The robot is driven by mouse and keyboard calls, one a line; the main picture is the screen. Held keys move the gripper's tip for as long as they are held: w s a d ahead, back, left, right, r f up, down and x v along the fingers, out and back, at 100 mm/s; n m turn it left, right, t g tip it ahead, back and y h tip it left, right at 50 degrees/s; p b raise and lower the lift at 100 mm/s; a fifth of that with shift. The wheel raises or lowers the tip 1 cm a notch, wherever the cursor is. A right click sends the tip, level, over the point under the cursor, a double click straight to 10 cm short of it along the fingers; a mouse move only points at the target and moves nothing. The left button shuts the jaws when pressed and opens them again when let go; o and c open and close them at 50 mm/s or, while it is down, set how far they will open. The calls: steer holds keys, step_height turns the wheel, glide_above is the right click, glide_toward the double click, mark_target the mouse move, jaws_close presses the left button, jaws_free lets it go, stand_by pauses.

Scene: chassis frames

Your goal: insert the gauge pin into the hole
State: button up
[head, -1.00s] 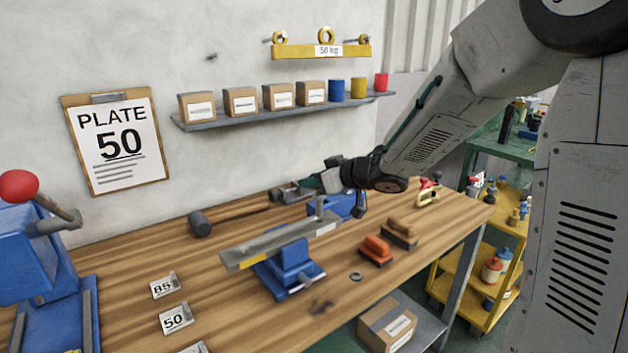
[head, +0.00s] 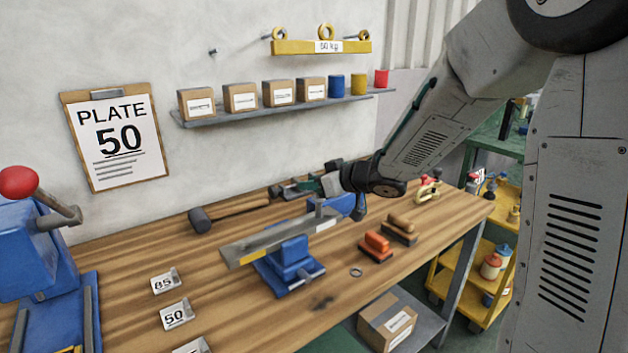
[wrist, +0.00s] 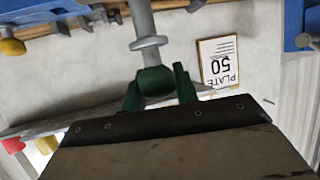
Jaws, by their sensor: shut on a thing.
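The gauge pin shows in the wrist view (wrist: 149,42), with a grey shaft and collar and a rounded green end. My gripper (wrist: 158,82) is shut on that green end, one green finger on each side. The pin's far end runs out of the top of the picture. In the head view a long grey bar (head: 262,243) with yellow markings lies across a blue stand (head: 290,262). A thin grey upright piece stands near the bar's right half; I cannot tell whether it is the held pin. My wrist is beyond the bar's right end. No hole is clearly visible.
A mallet (head: 200,220) lies behind the bar. Orange and brown blocks (head: 376,246) and a small ring (head: 356,271) lie to its right. Number tags 85 (head: 164,283) and 50 (head: 177,316) stand front left. A blue press (head: 35,255) bounds the left. A clipboard (head: 117,140) reads PLATE 50.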

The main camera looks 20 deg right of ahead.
mark_target(315, 198)
steer(key=shift+f, duration=2.4)
steer(key=o, duration=1.1)
steer(key=v, duration=0.7)
steer(key=shift+s+d+r, duration=0.2)
steer(key=shift+s, duration=0.1)
